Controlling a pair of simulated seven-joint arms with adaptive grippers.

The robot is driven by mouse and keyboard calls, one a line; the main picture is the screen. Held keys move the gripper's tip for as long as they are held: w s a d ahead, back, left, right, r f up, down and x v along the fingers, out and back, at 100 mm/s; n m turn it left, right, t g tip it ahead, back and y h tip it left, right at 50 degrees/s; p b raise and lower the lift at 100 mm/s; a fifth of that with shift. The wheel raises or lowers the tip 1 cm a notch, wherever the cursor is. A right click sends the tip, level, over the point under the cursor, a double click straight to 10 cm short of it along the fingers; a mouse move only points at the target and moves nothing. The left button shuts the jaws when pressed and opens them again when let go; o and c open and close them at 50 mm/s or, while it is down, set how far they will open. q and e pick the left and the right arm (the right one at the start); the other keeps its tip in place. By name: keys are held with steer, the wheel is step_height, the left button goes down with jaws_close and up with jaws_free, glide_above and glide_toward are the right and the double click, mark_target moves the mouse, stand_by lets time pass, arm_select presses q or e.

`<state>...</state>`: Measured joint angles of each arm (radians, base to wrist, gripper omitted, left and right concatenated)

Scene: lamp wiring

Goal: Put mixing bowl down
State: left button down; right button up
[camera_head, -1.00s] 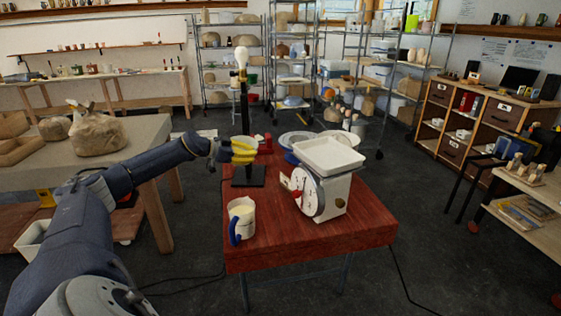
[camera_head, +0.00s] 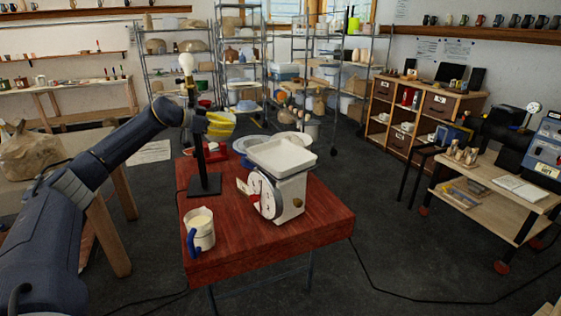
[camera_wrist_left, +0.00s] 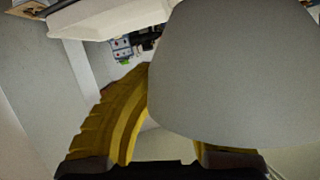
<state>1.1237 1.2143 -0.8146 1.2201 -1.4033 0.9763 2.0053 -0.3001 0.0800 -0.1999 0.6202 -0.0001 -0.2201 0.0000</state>
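A large smooth grey rounded surface, which looks like the mixing bowl (camera_wrist_left: 235,75), fills much of the left wrist view. It lies between my left gripper's yellow fingers and hides most of the right one. My left gripper (camera_head: 220,125) appears shut on its wall. In the head view the gripper is above the far left part of the red table (camera_head: 320,222), just right of the lamp (camera_head: 204,150); the bowl is hard to make out there. My right gripper is out of view.
A kitchen scale (camera_head: 280,185) with a white tray stands mid-table. A measuring jug (camera_head: 200,232) with a blue handle is at the front left. Pale dishes (camera_head: 290,141) sit at the back. The upright lamp and its bulb stand close to my left arm.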

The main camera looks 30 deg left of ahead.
arm_select(q)
steer(key=w+d+r+m+g+h, duration=0.1)
steer(key=w+d+r, duration=0.4)
steer(key=d+r, duration=0.45)
steer(key=w+d+r+m+g+h, duration=0.15)
steer(key=w+d+r, duration=0.45)
steer(key=d, duration=0.6)
steer(key=f, duration=0.7)
steer(key=f+n+t, duration=0.1)
steer(key=f, duration=0.7)
steer(key=s+f+n+y, duration=0.1)
steer(key=f, duration=0.7)
steer(key=shift+a+f+t, duration=0.1)
steer(key=shift+a+t, duration=0.1)
steer(key=shift+t, duration=0.15)
steer(key=shift+f, duration=0.15)
steer(key=c, duration=1.6)
jaws_free()
